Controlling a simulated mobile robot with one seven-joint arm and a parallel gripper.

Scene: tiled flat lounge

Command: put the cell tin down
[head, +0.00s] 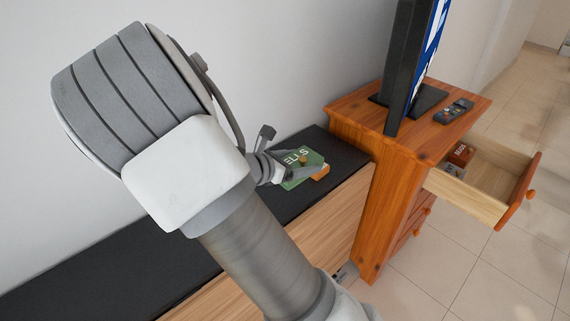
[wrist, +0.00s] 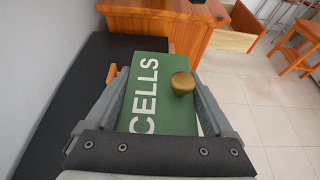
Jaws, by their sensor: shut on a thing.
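The cell tin (wrist: 150,100) is a green box with white "CELLS" lettering and a round gold knob on top. In the wrist view it lies between the two fingers of my gripper (wrist: 160,95), which is shut on it. In the head view the tin (head: 304,162) shows at the end of my arm, over the far end of a black-topped bench (head: 318,143). My arm and gripper (head: 292,171) partly hide it there. I cannot tell whether its underside touches the bench.
A small orange thing (head: 321,173) shows beside the tin. An orange wooden cabinet (head: 358,115) stands at the bench's right end, with a screen (head: 407,65) and a remote (head: 454,110) on top. Its open drawer (head: 492,175) holds small items. The bench's near stretch (head: 70,270) looks clear.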

